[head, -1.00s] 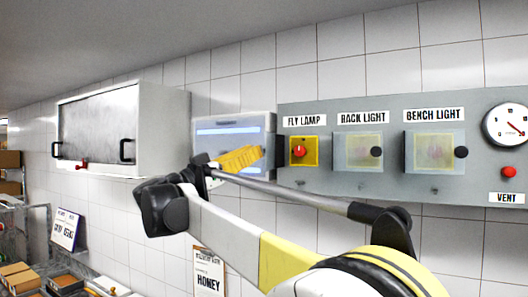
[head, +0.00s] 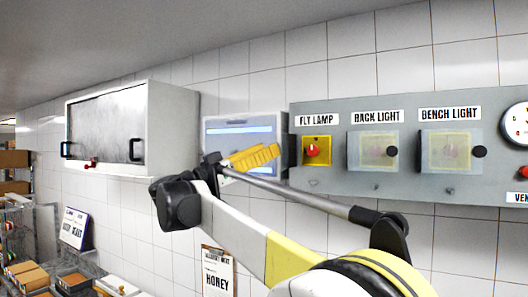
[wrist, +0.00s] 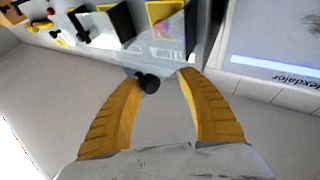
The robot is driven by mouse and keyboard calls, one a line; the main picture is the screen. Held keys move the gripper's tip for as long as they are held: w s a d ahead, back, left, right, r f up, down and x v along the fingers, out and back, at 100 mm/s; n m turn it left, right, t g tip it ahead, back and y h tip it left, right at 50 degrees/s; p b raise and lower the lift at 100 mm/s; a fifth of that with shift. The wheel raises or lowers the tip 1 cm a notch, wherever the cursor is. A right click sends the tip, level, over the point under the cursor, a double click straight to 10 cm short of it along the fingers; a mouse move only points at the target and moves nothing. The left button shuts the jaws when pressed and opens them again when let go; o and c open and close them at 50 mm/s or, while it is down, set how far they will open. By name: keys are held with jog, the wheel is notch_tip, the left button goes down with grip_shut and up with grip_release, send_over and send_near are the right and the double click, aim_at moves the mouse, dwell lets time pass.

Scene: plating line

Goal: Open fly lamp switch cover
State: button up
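The fly lamp switch (head: 313,152) is a yellow plate with a red knob under the FLY LAMP label. In the head view its red knob shows plainly, with no clear pane in front. In the wrist view a clear cover (wrist: 175,52) with a black knob (wrist: 147,82) stands out from the panel, beside a yellow plate. My gripper (head: 265,156) is left of the switch in the head view. In the wrist view its yellow fingers (wrist: 162,76) are apart, with the black knob between the tips, close to the left one. I cannot tell if they touch.
The rack light cover (head: 373,151) and bench light cover (head: 450,152) are shut on the grey panel (head: 350,190). A fly lamp unit (head: 240,131) hangs behind my gripper. A wall cabinet (head: 150,125) is farther left.

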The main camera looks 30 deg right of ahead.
jog(key=shift+w+a+f, duration=0.2)
jog(key=shift+a, duration=0.15)
jog(key=v, duration=1.2)
jog(key=shift+s+r, duration=0.1)
jog(key=shift+s, duration=0.05)
